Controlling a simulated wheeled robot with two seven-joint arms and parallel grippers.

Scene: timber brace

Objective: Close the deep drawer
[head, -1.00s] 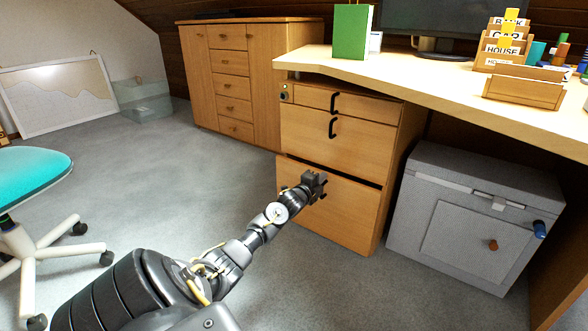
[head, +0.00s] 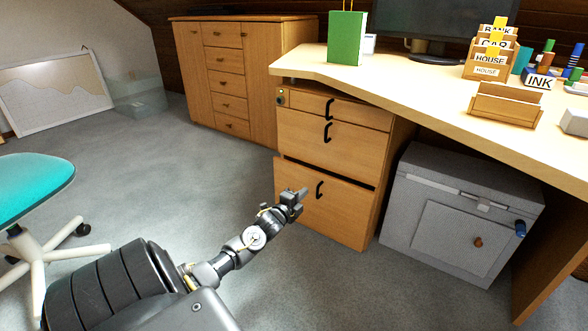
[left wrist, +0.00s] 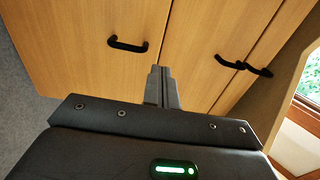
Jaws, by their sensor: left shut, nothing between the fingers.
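The deep drawer (head: 335,215) is the tall bottom front of the wooden pedestal under the desk. Its front stands slightly proud of the drawers above, with a dark gap along its top edge. Its black handle (head: 319,189) shows in the head view, and what looks like the same handle (left wrist: 128,44) is at upper left in the left wrist view. My left gripper (head: 303,193) is shut and empty, just left of that handle in the head view. In the left wrist view its fingertips (left wrist: 160,70) point at the wooden fronts; I cannot tell whether they touch. My right gripper is not in view.
Above are a middle drawer (head: 335,145) and a shallow top drawer (head: 350,108), both looking shut. A grey cabinet (head: 455,220) stands right of the pedestal. A teal chair (head: 35,185) is at left. Grey carpet lies clear between chair and pedestal.

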